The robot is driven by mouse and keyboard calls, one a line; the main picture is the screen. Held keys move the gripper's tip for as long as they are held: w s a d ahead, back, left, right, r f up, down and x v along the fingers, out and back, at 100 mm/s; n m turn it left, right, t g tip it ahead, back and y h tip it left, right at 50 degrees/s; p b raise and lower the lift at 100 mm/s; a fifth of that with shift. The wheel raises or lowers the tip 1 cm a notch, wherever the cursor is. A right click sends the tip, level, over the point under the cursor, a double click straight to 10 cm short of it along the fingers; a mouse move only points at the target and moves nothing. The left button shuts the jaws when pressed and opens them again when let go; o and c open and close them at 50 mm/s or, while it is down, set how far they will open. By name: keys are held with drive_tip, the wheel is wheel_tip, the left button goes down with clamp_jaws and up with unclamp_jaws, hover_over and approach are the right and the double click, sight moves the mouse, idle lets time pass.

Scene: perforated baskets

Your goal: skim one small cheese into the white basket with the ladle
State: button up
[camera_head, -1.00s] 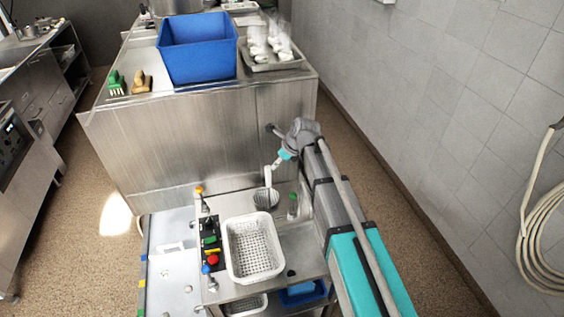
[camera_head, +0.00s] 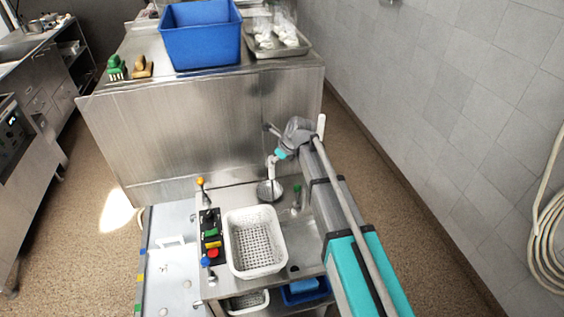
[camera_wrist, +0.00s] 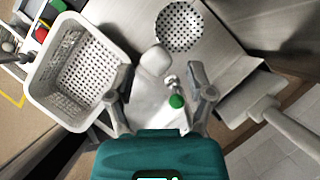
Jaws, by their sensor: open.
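The white perforated basket (camera_head: 230,246) stands on the steel cart; it is at the left in the wrist view (camera_wrist: 42,92). The ladle's round perforated bowl (camera_head: 270,191) rests on the steel top behind the basket, and shows at the top of the wrist view (camera_wrist: 180,27). Its white handle (camera_head: 271,171) rises toward my gripper; its end (camera_wrist: 155,62) appears between the fingertips. My gripper (camera_wrist: 160,72) is open and not closed on it. Small pale discs, perhaps the cheeses (camera_head: 187,284), lie in the pale shallow vat (camera_head: 155,297) left of the cart.
A green-capped tap-like fitting (camera_head: 296,197) stands right of the ladle; it also shows in the wrist view (camera_wrist: 177,101). A control box with coloured buttons (camera_head: 211,228) is left of the basket. A steel counter (camera_head: 215,125) stands behind.

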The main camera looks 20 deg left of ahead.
drive_tip(key=shift+b+x, duration=1.2)
drive_tip(key=shift+x, duration=0.6)
drive_tip(key=shift+c, duration=0.2)
clamp_jaws()
drive_tip(key=shift+r+p, duration=1.3)
drive_tip(key=shift+d, duration=0.15)
